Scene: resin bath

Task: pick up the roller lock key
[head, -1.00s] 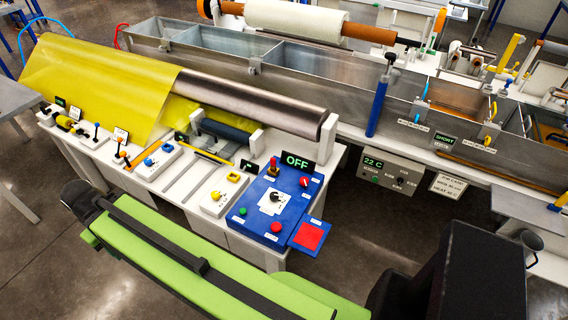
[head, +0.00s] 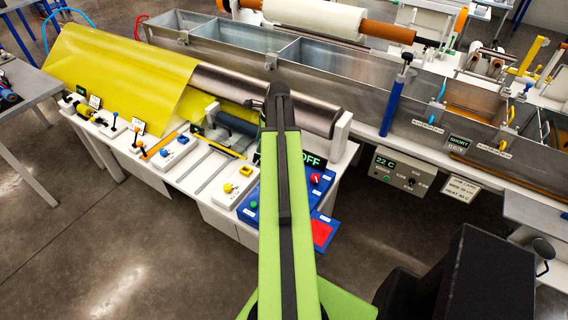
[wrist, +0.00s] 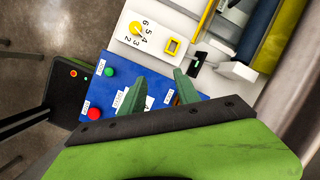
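The blue control panel (head: 307,206) is at the near end of the white bench, partly hidden behind my arm in the head view. It also shows in the wrist view (wrist: 97,92) below my gripper (wrist: 159,75). My gripper is open, its two green fingers apart over the panel. A white plate (wrist: 151,101) shows partly between the fingers. A small red part (wrist: 176,99) shows beside the right finger; I cannot tell whether it belongs to the key. I cannot make out the roller lock key itself; the fingers and arm cover much of the panel.
A white box with a yellow knob (wrist: 137,28) adjoins the panel. A green button (wrist: 109,71) and a red button (wrist: 95,114) sit on the panel's edge. A metal roller (head: 240,92) and yellow sheet (head: 130,85) lie behind. A grey bath (head: 345,75) runs farther back.

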